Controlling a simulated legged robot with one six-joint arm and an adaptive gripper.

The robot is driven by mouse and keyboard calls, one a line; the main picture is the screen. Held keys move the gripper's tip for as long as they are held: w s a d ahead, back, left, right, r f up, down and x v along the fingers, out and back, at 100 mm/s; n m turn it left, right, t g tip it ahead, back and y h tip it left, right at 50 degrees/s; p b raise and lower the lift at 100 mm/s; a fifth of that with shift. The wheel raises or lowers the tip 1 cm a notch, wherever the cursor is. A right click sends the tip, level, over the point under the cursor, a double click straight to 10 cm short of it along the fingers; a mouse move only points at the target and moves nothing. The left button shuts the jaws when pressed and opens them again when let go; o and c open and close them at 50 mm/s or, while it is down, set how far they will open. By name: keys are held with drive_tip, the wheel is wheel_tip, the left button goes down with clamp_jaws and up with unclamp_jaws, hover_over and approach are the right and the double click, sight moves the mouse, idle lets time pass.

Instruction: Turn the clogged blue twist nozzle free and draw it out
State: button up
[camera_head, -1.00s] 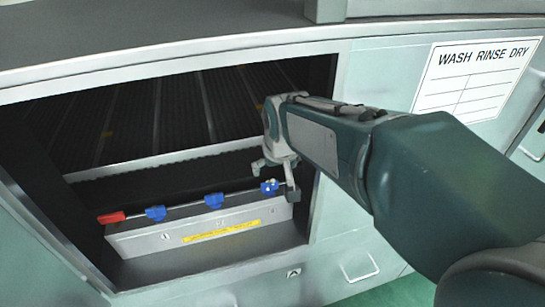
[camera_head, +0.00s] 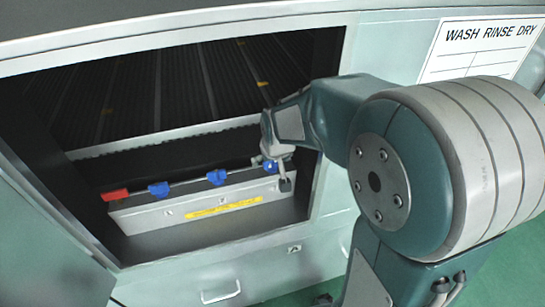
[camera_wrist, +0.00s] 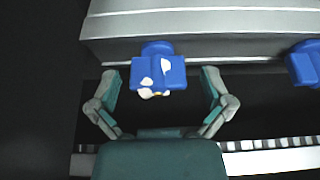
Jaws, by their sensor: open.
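The clogged blue twist nozzle (camera_wrist: 158,72) has white and yellowish crust on it and sits on the pipe at its right end. In the head view the nozzle (camera_head: 270,166) is partly hidden by my gripper (camera_head: 271,172). In the wrist view my gripper (camera_wrist: 160,98) is open, with one finger to each side of the nozzle and a gap on both sides. The fingers do not appear to touch it.
Two clean blue nozzles (camera_head: 158,189) (camera_head: 217,177) and a red end piece (camera_head: 115,195) sit along the same pipe. A grey box with a yellow label (camera_head: 222,207) lies below. The opening's metal frame (camera_head: 328,190) is close to my arm on the right.

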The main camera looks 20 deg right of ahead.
drive_tip(key=shift+d, duration=0.1)
drive_tip(key=c, duration=1.1)
drive_tip(key=shift+c, duration=0.2)
drive_tip(key=shift+s+n+g+y, duration=0.1)
drive_tip(key=shift+n+y, duration=0.3)
drive_tip(key=shift+n, duration=0.65)
drive_tip(key=shift+w+n+g+y, duration=0.1)
drive_tip(key=shift+n+y, duration=0.3)
drive_tip(key=shift+n, duration=0.7)
drive_tip(key=shift+s+n+g+y, duration=0.1)
drive_tip(key=shift+n+y, duration=0.3)
drive_tip(key=shift+n, duration=0.65)
